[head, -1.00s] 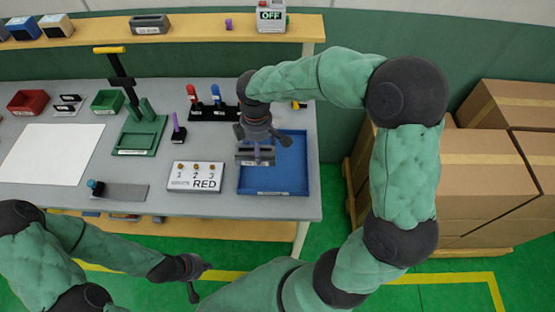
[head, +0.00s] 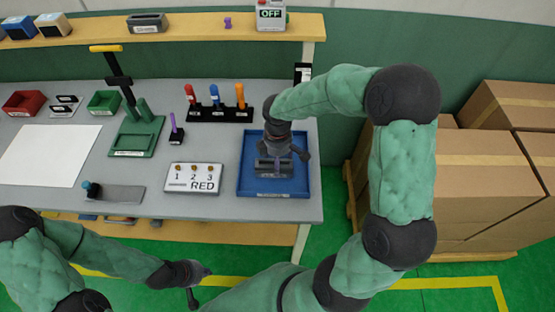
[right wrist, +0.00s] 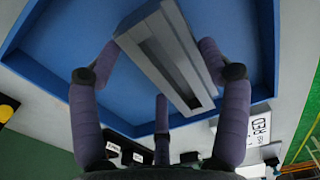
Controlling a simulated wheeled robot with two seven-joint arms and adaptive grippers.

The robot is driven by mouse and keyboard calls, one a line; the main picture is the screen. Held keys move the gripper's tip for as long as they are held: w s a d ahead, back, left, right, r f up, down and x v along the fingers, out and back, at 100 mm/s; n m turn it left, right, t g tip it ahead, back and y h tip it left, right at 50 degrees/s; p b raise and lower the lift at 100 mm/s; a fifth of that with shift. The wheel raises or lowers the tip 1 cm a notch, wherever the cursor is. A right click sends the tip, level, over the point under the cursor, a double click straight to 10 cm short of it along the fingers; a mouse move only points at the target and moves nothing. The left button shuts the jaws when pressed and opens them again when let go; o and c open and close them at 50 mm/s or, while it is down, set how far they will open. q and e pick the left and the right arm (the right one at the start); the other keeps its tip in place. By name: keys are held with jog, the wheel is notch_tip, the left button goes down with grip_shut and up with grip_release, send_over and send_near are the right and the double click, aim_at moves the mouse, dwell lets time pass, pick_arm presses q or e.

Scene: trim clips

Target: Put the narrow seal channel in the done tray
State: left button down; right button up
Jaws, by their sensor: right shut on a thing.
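The narrow seal channel (head: 274,169) is a grey slotted bar. It also shows in the right wrist view (right wrist: 167,50), with a dark groove along its length. My right gripper (head: 283,155) is shut on it, its fingers on both sides of the bar. They hold it over the inside of the blue tray (head: 304,188), low near the floor; I cannot tell whether it touches the floor. The tray has a label on its front edge, too small to read. My left gripper (head: 199,284) is open and empty, in front of the table and away from the tray.
A white panel marked RED (head: 194,178) lies left of the tray. A rack with red, blue and orange handles (head: 218,114) stands behind. A green fixture (head: 137,138) and a white sheet (head: 48,155) are further left. Cardboard boxes (head: 490,150) stand right of the table.

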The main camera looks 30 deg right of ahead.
jog(key=shift+f, duration=0.15)
jog(key=o, duration=1.2)
jog(key=shift+o, duration=0.2)
jog(key=shift+r, duration=0.2)
notch_tip(320, 180, up, 12)
jog(key=p, duration=0.3)
